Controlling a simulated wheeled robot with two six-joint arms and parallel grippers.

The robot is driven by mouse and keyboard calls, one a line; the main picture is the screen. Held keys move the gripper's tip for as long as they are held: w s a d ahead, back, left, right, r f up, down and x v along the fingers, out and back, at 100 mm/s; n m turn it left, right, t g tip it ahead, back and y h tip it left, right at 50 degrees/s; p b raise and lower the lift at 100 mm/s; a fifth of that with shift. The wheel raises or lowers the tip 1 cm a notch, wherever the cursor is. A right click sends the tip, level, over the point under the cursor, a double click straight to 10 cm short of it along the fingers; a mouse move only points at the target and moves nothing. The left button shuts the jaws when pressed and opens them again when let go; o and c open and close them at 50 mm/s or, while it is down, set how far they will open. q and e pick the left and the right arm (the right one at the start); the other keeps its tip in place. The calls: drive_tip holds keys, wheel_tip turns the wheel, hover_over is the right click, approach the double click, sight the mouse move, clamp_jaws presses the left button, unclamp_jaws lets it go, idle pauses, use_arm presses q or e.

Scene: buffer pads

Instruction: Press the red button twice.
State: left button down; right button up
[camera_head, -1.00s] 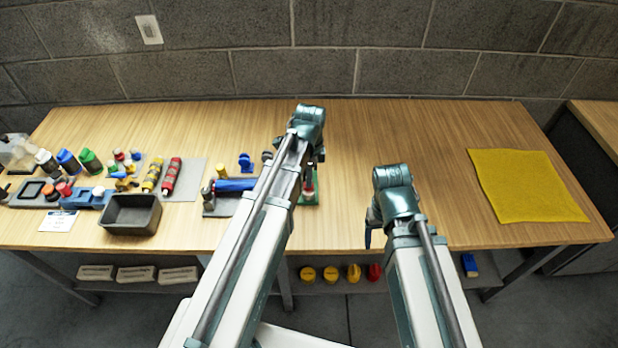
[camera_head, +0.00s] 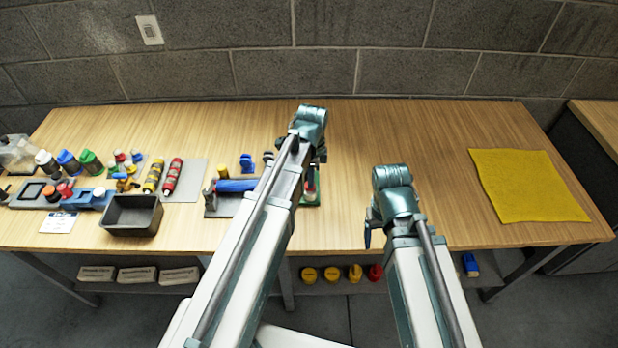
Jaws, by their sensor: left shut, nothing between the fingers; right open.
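A small green base (camera_head: 313,199) with a red part (camera_head: 310,179) on it shows just behind and below my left gripper, near the middle of the table. My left arm hides most of it, so I cannot tell whether the fingers touch it. My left gripper (camera_head: 318,158) is shut and empty, pointing down. Another red round top (camera_head: 65,189) sits on a grey and blue fixture at the left. My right gripper (camera_head: 368,236) is open and empty at the table's front edge, right of the green base.
A dark bin (camera_head: 131,232), a red cylinder (camera_head: 172,177), a yellow cylinder (camera_head: 152,177) and several bottles crowd the left. A blue tool (camera_head: 237,185) lies left of my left arm. A yellow cloth (camera_head: 525,187) lies right. The table's middle back is clear.

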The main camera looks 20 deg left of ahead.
use_arm(q)
wheel_tip(320, 180, up, 12)
drive_tip(key=p, duration=1.1)
drive_tip(key=shift+r, duration=0.15)
drive_tip(key=shift+d, duration=0.1)
drive_tip(key=s+d+n, duration=0.4)
drive_tip(key=s+n, duration=0.1)
drive_tip(key=s, duration=0.2)
drive_tip(key=s+d+n+y, duration=0.1)
drive_tip(key=s+d+n, duration=0.4)
drive_tip(key=s+n, duration=0.1)
drive_tip(key=shift+s+f, duration=0.2)
drive_tip(key=shift+s, duration=0.5)
